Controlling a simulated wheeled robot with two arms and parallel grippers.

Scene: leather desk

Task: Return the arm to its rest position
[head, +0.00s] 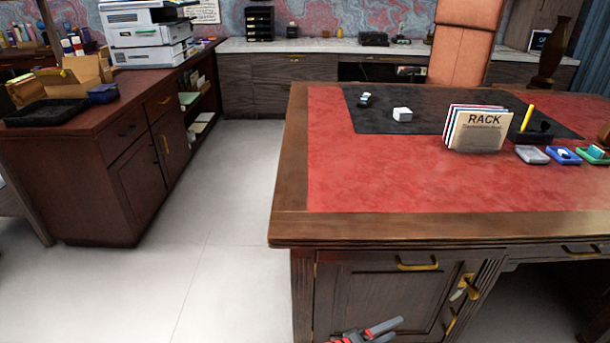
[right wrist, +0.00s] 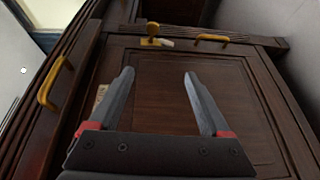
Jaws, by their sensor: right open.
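My right gripper (head: 378,331) is at the bottom edge of the head view, low in front of the desk's wooden cabinet door (head: 375,295). In the right wrist view its two fingers (right wrist: 158,88) are spread apart with nothing between them. Behind them is the dark panelled cabinet door (right wrist: 165,75) with brass handles (right wrist: 211,38). A key or latch piece (right wrist: 152,40) shows at the door's edge. I cannot tell the exact gap between fingers and door. My left gripper is not in view.
The leather-topped desk (head: 375,170) carries a folder rack (head: 477,130), small coloured trays (head: 563,155) and a white cube (head: 402,114). A brass drawer handle (head: 417,264) juts from its front. A side cabinet (head: 125,170) stands left. The pale floor (head: 220,220) between is clear.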

